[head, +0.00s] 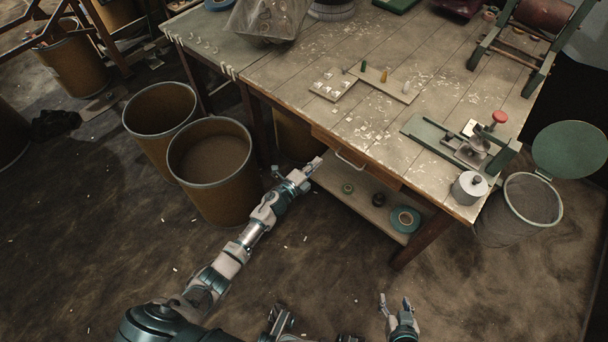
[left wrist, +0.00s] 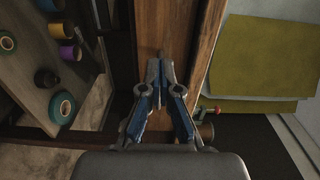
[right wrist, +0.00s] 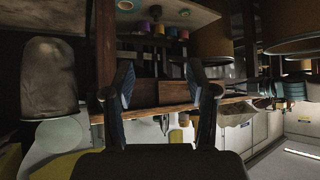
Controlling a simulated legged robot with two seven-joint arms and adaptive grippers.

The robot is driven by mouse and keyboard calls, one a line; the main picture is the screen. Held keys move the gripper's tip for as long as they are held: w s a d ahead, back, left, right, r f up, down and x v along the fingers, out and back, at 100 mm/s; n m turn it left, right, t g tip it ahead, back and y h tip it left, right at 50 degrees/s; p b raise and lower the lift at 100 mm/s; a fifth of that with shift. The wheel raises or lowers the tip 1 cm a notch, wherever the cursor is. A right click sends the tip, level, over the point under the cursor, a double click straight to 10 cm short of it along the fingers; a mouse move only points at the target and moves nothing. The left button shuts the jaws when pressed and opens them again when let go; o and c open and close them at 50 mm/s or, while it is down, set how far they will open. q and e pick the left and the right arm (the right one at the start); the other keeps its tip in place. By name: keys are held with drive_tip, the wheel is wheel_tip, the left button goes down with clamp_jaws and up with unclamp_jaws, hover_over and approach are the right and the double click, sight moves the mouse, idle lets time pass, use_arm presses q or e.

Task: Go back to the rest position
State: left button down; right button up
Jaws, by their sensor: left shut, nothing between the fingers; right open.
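My left arm reaches forward from the lower left in the head view. Its gripper (head: 314,166) is beside the front edge of the wooden table (head: 270,75), left of the drawer handle (head: 351,160). In the left wrist view this gripper (left wrist: 163,66) has its blue-padded fingers together and empty, over brown wood. Whether it touches the table I cannot tell. My right gripper (head: 395,301) is low over the floor, right of centre, apart from the table. In the right wrist view this gripper (right wrist: 160,78) has its fingers wide apart with nothing between them.
Two brown bins (head: 213,165) (head: 158,115) stand left of my left arm. A lower shelf (head: 345,200) under the table holds tape rolls (head: 404,219). A mesh bin (head: 530,203) with a green lid stands at the right. The floor (head: 290,260) between my arms is mostly clear.

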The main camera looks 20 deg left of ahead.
use_arm(q)
drive_tip(key=s+a+f+n+g+y+p, duration=0.35)
drive_tip(key=s+f+n, duration=0.4)
drive_tip(key=s, duration=0.45)
drive_tip(key=s+a+f+n+g+y+p, duration=0.35)
drive_tip(key=s+f+n, duration=0.25)
drive_tip(key=s+f, duration=0.45)
drive_tip(key=s+d+f+n+g+p, duration=0.1)
drive_tip(key=s+f+n+g, duration=0.1)
drive_tip(key=s, duration=0.7)
drive_tip(key=s+d+f+n+g+p, duration=0.1)
drive_tip(key=s+f+n+g, duration=0.1)
drive_tip(key=s, duration=0.7)
drive_tip(key=s+d+f+n+g+h+p, duration=0.1)
drive_tip(key=s+g, duration=0.3)
drive_tip(key=s, duration=0.6)
drive_tip(key=shift+d+f+n+p, duration=0.45)
drive_tip(key=shift+d+f+n, duration=0.1)
drive_tip(key=shift+d+n, duration=0.1)
use_arm(e)
drive_tip(key=s+d+f+g+h, duration=0.1)
drive_tip(key=s+d+f+g, duration=0.1)
drive_tip(key=s+f, duration=0.5)
drive_tip(key=s+d+f+g, duration=0.2)
drive_tip(key=s+f+g, duration=0.3)
drive_tip(key=f, duration=1)
drive_tip(key=s, duration=0.3)
drive_tip(key=shift+f+g+h, duration=0.25)
drive_tip(key=shift+g+h, duration=0.05)
drive_tip(key=shift+h, duration=0.1)
